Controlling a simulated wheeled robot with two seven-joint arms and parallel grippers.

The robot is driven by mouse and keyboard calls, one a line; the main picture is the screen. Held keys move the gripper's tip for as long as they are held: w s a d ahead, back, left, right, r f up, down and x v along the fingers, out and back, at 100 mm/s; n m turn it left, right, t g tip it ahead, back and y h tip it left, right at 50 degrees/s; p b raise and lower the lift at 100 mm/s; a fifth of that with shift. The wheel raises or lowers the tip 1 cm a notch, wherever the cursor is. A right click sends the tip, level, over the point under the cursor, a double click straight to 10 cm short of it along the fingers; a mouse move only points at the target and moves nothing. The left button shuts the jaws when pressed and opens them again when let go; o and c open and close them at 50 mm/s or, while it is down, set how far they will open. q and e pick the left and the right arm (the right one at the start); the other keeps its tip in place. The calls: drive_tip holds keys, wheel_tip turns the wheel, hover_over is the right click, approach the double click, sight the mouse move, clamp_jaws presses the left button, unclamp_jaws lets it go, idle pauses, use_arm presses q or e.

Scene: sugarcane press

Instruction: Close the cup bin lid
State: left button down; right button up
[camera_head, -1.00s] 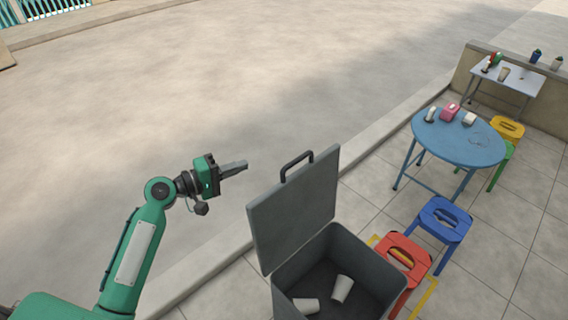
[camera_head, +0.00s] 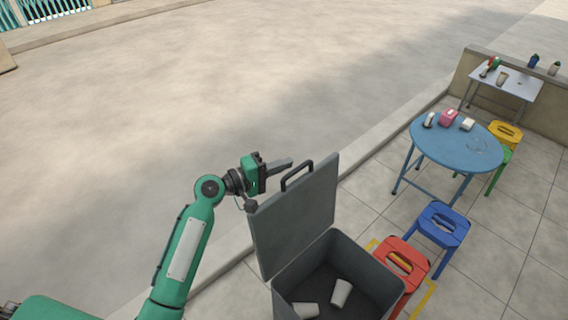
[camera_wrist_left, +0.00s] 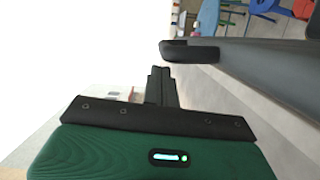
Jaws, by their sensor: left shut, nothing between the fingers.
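The grey cup bin (camera_head: 350,262) stands at the bottom of the head view, with white cups (camera_head: 341,292) lying inside it. Its lid (camera_head: 293,215) stands open and upright on the bin's left side, with a dark handle (camera_head: 297,172) on its upper edge. My left gripper (camera_head: 288,164) is shut and empty, just left of the handle and behind the lid in the head view. In the left wrist view the shut fingers (camera_wrist_left: 161,86) point toward the handle (camera_wrist_left: 190,51) and the lid (camera_wrist_left: 270,65); a small gap shows between them. My right gripper is not in view.
A red stool (camera_head: 403,262) stands close to the bin's right, with a blue stool (camera_head: 440,228) beyond it. A round blue table (camera_head: 455,150) and a small white table (camera_head: 510,82) stand at the right. The pavement left of the bin is clear.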

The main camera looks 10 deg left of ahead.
use_arm(q)
drive_tip(key=shift+s+d, duration=0.2)
drive_tip(key=shift+d, duration=0.15)
